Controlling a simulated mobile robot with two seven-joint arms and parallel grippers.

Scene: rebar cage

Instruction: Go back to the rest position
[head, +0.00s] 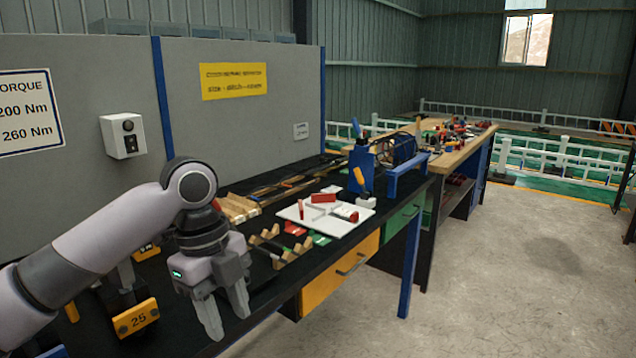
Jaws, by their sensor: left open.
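My left gripper (226,318) hangs over the front part of the black workbench (185,343) in the head view, with its fingers pointing down. The two fingers are apart and nothing shows between them. My left arm comes in from the left edge and bends down at the wrist. My right gripper does not show.
A yellow block marked 25 (138,317) stands left of the gripper. Wooden cradles (283,245) and a white board (325,217) with red parts lie to the right. Open concrete floor (500,290) lies at right.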

